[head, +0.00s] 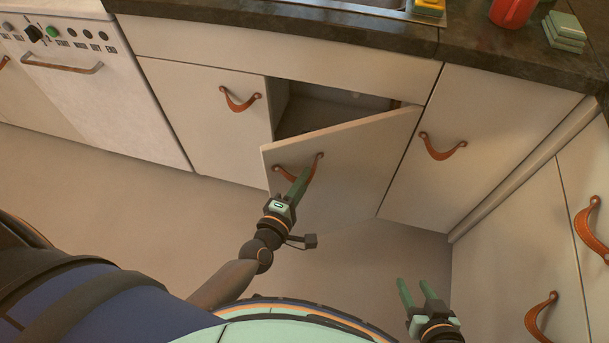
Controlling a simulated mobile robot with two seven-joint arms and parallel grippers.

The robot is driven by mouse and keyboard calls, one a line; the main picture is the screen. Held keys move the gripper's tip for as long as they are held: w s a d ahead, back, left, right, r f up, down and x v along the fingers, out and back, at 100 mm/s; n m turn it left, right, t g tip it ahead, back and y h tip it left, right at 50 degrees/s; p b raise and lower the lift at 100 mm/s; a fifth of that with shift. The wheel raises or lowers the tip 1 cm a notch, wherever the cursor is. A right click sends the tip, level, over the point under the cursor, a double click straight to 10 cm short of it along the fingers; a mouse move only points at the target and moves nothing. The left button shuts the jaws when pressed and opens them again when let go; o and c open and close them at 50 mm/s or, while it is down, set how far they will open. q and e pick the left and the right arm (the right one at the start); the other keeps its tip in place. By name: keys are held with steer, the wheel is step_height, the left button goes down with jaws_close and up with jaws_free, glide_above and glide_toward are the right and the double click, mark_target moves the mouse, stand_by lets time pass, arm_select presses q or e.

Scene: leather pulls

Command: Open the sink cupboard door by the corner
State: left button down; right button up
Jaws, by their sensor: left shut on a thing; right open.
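The sink cupboard door (345,171) stands part open under the sink (375,3). Its left edge is swung out toward me and its right edge stays at the cabinet front. A brown leather pull (285,171) hangs near the door's upper left. My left gripper (304,172) is shut on this pull, with its fingers over the strap; the fingers hide part of it. The dark cupboard inside (320,110) shows through the gap above the door. My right gripper (413,287) is open and empty, low in the view, right of the door and away from it.
Closed doors with leather pulls flank the open one, at left (205,115) and right (470,150). A corner cabinet run (520,240) stands at the right, near my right gripper. A dishwasher (95,90) is at left. The dark worktop (490,45) holds a red object (512,12).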

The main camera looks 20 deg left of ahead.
arm_select(q)
steer(key=shift+s+d, duration=0.3)
steer(key=shift+d, duration=0.1)
arm_select(e)
steer(key=shift+s+d+r, duration=0.1)
steer(key=shift+s+d, duration=0.15)
steer(key=shift+d, duration=0.1)
arm_select(q)
steer(key=c, duration=0.8)
jaws_free()
steer(key=shift+c, duration=0.2)
steer(key=shift+s, duration=0.1)
arm_select(e)
steer(key=shift+s, duration=0.1)
